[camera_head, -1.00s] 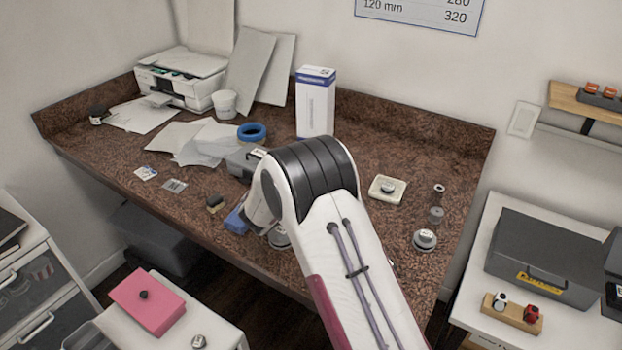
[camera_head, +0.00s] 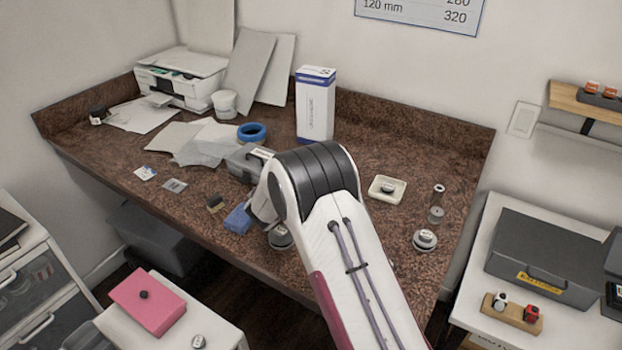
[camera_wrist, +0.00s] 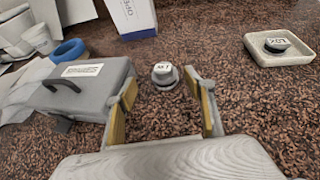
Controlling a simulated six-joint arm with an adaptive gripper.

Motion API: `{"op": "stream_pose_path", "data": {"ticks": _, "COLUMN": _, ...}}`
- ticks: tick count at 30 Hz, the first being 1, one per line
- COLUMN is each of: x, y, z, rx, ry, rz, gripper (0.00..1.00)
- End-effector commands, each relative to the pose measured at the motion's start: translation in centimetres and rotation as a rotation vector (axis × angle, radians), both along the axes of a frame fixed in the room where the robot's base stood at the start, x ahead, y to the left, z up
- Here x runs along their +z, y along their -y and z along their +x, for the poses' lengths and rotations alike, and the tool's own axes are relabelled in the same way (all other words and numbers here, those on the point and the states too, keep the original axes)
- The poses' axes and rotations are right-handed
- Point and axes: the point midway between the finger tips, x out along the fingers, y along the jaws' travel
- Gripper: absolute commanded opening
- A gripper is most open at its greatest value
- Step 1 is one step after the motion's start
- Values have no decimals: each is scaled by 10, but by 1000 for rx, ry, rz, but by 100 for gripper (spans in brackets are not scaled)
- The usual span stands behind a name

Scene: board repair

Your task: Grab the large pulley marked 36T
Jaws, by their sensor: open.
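In the wrist view a grey, flanged round part like a pulley (camera_wrist: 165,75) stands on the counter just ahead of my fingertips, roughly between them. Its top has a pale label with dark marks that I cannot read surely. My gripper (camera_wrist: 160,98) is open, its yellow-lined fingers apart and empty.
A grey case (camera_wrist: 85,85) lies close to my left finger. A white box (camera_wrist: 130,18) stands behind the part. A pale tray (camera_wrist: 282,58) at the right holds a small dark-bodied part with a label. A blue box (camera_head: 237,218) sits near the counter's front edge.

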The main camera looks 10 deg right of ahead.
Motion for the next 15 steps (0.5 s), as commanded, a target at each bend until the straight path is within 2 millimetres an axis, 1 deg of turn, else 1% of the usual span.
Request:
{"op": "stream_pose_path", "data": {"ticks": 5, "x": -6, "y": 7, "z": 6, "rx": -2, "ry": -1, "rz": 1, "gripper": 54}}
{"op": "stream_pose_path", "data": {"ticks": 11, "x": -18, "y": 21, "z": 20, "rx": -2, "ry": 0, "rz": 0, "gripper": 54}}
{"op": "stream_pose_path", "data": {"ticks": 15, "x": -21, "y": 25, "z": 29, "rx": -1, "ry": 0, "rz": 0, "gripper": 54}}
